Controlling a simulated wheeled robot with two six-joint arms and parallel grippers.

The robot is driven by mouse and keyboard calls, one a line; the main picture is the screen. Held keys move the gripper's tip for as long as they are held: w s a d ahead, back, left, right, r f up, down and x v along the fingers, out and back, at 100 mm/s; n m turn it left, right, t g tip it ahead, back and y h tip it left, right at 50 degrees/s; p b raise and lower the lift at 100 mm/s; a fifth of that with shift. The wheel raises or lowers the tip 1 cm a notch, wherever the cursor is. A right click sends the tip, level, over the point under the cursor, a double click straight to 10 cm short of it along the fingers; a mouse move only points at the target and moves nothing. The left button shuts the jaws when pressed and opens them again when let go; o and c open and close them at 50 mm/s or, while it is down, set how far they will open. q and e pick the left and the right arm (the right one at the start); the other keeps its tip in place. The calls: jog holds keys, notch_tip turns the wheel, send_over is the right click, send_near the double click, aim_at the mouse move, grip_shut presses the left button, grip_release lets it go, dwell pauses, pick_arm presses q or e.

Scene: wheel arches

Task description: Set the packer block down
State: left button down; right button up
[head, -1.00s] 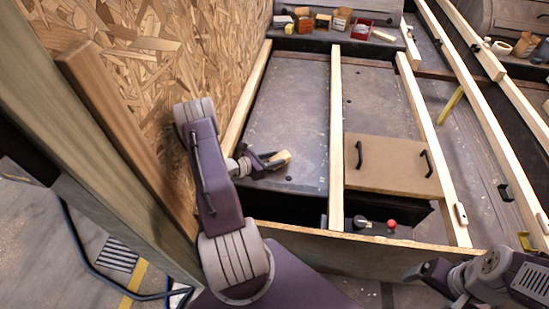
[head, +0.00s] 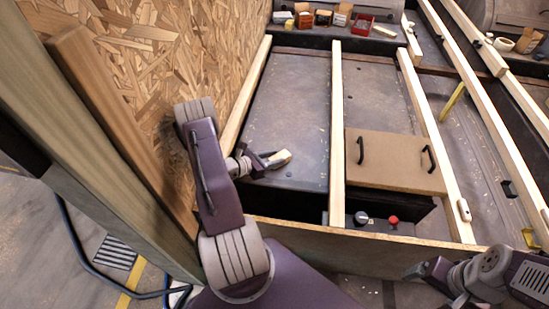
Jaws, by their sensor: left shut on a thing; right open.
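The packer block (head: 282,157) is a small pale wooden piece at the tips of my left gripper (head: 273,160). My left gripper is shut on it, low over the dark grey panel (head: 287,115) between two pale wooden battens. I cannot tell whether the block touches the panel. My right gripper (head: 411,272) is open and empty at the lower right, near the front board.
A brown board with two black handles (head: 394,162) lies right of the middle batten (head: 337,130). A box with a red button (head: 393,219) sits in the front recess. Small boxes (head: 322,18) stand on the back ledge. A chipboard wall (head: 165,60) rises at left.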

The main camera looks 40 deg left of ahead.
aim_at(274, 159)
pick_arm(q)
jog(key=shift+f, duration=0.15)
jog(key=c, duration=0.9)
grip_release()
jog(key=shift+o, duration=0.2)
notch_tip(274, 159, up, 4)
jog(key=p, duration=0.3)
jog(key=shift+r, duration=0.2)
jog(key=w+d+r+p, duration=0.2)
jog(key=d+r+p, duration=0.2)
jog(key=d, duration=0.7)
jog(key=shift+d+r+p, duration=0.25)
jog(key=shift+r+p, duration=0.15)
jog(key=shift+r, duration=0.95)
jog(key=shift+w, duration=0.1)
